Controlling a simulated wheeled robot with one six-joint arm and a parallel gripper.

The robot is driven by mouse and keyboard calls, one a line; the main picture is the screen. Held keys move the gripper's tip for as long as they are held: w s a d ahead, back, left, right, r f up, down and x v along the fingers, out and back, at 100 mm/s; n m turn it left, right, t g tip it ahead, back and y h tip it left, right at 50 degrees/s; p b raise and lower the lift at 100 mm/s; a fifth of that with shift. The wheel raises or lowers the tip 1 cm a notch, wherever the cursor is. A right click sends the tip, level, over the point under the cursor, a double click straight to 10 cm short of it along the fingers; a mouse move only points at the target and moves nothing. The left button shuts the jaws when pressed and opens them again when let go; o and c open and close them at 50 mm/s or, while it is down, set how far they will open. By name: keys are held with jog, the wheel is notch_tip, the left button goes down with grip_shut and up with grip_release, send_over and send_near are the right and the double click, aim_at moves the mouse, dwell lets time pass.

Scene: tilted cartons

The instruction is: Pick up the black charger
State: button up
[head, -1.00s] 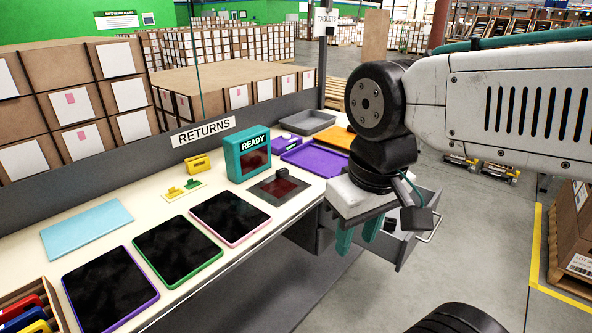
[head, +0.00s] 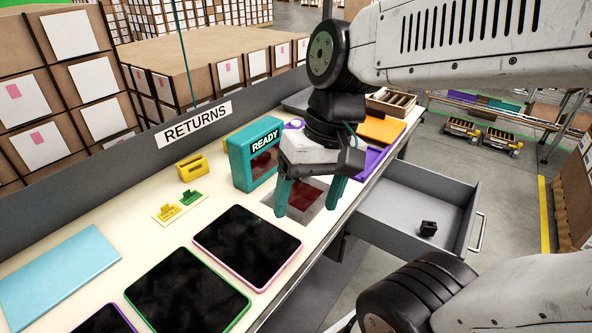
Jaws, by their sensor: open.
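A small black block (head: 428,229), which looks like the black charger, lies in the open grey drawer (head: 400,205) on the right. My gripper (head: 307,209) points down over the dark red pad with a grey border (head: 305,200) on the bench, left of the drawer. Its two teal fingers are apart, with nothing seen between them. The far end of the pad is hidden behind my gripper.
A teal READY box (head: 252,160) stands just left of my gripper. Tablets, including a pink-edged one (head: 247,243), lie on the near bench. A yellow holder (head: 192,169) stands near the RETURNS wall. An orange tray (head: 382,128) lies beyond my gripper.

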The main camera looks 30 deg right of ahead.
jog(key=w+a+f+m+y, duration=0.3)
jog(key=w+m+y, duration=0.35)
jog(key=w, duration=0.25)
jog(key=w+d+f+m+t+y, duration=0.1)
jog(key=w+d+f+m+t, duration=0.15)
jog(key=w+m, duration=0.3)
jog(key=w+d+f+m+t+y, duration=0.1)
jog(key=w+d+m+t, duration=0.25)
jog(key=w, duration=0.25)
jog(key=w+d+f+m+t+h, duration=0.2)
jog(key=d+f+m+h, duration=0.1)
jog(key=d+f+m, duration=0.2)
jog(key=w+d+f+m+t+h, duration=0.2)
jog(key=d+f+m, duration=0.3)
jog(key=d, duration=0.3)
jog(key=w+d+f+m+t+h, duration=0.2)
jog(key=d+f+m+t+h, duration=0.1)
jog(key=d+f+m, duration=0.2)
jog(key=shift+d+f+m+h, duration=0.2)
jog(key=shift+d+m, duration=0.2)
jog(key=shift+d, duration=0.25)
jog(key=shift+d+f+m+h, duration=0.2)
jog(key=shift+d+m, duration=0.15)
jog(key=shift+d, duration=0.3)
jog(key=shift+w+f, duration=0.25)
jog(key=shift+w, duration=0.1)
jog(key=x, duration=0.7)
jog(key=shift+a, duration=0.35)
jog(key=shift+s, duration=0.1)
jog(key=c, duration=1.1)
